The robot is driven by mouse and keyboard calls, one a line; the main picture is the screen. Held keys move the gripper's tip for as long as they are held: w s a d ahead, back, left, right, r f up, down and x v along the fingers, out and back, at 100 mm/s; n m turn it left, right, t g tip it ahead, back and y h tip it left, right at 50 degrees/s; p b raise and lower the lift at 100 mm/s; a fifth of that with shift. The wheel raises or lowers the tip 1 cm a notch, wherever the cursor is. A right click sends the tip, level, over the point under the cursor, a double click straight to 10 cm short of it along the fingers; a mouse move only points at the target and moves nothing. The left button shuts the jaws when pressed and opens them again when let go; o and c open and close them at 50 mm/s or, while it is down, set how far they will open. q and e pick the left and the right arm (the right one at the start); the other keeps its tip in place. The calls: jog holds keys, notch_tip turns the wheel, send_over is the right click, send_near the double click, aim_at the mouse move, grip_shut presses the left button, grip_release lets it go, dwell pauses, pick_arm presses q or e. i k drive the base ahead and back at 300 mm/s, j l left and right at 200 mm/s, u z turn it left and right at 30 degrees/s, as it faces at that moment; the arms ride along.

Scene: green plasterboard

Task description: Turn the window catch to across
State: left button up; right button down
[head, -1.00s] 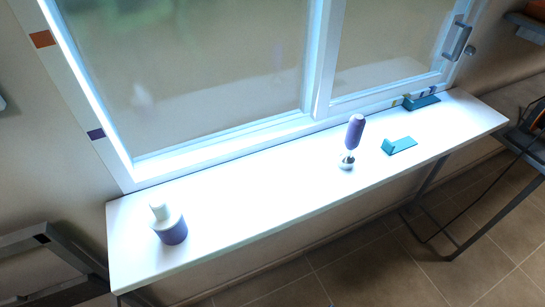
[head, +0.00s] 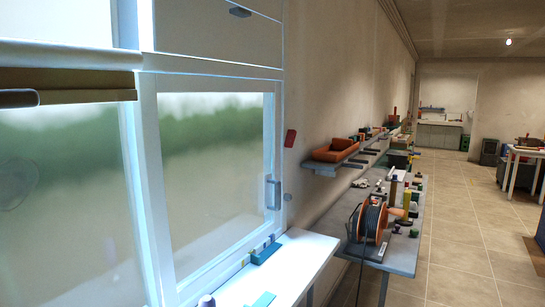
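The window (head: 215,175) stands at the left of the head view, with pale frames and frosted panes. A grey upright handle (head: 272,193) is on the right side of its sash frame. A small grey round piece (head: 287,197) sits on the wall side just right of the handle. A dark grey fitting (head: 240,12) is on the upper part of the window. I cannot tell which of these is the catch, nor how it is turned. Neither of my grippers is in view.
A white sill shelf (head: 292,262) below the window holds a teal block (head: 265,253). A rolled blind (head: 65,87) crosses the upper left. A bench (head: 410,240) with an orange cable reel (head: 370,220) stands right of the sill. The tiled floor (head: 465,230) at right is largely clear.

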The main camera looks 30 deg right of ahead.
aim_at(291, 134)
jog(key=z, duration=1.2)
jog(key=i+l, duration=0.05)
